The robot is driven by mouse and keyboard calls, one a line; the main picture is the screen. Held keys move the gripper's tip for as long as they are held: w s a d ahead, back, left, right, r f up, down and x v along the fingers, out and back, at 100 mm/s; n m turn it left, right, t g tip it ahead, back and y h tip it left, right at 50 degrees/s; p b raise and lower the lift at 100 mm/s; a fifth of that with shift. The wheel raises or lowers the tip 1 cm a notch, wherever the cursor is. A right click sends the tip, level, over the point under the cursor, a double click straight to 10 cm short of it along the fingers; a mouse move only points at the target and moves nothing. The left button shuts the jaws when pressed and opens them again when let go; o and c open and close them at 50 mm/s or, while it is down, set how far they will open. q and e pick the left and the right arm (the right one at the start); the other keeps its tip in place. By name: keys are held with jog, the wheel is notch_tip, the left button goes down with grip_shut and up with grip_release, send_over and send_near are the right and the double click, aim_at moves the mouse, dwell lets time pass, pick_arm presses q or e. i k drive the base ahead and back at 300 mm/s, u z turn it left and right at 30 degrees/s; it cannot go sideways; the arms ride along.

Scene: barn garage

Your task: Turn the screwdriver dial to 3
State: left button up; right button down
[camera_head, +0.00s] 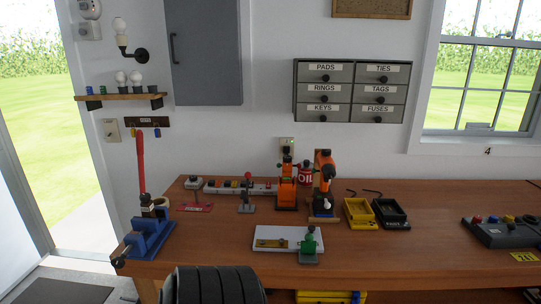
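Two orange-and-black tools stand upright near the back middle of the wooden workbench. The right one (323,180) is shaped like a powered drill or screwdriver and stands on a base. The left one (287,188) is a blocky orange unit below the wall outlet. I cannot tell for sure which of them is the screwdriver. Its dial and any numbers on it are too small to read. Neither of my grippers is in view, and nothing is seen touching the tools.
A red oil can (305,173) stands between the tools. Near them are a power strip (262,190), yellow tray (359,214), black tray (391,216) and white board (270,241). A blue vise (150,238) is left; a black ridged object (213,286) is in front.

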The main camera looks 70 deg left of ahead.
aim_at(286, 159)
jog(key=u, duration=0.9)
jog(key=i, duration=0.8)
jog(key=u, duration=0.85)
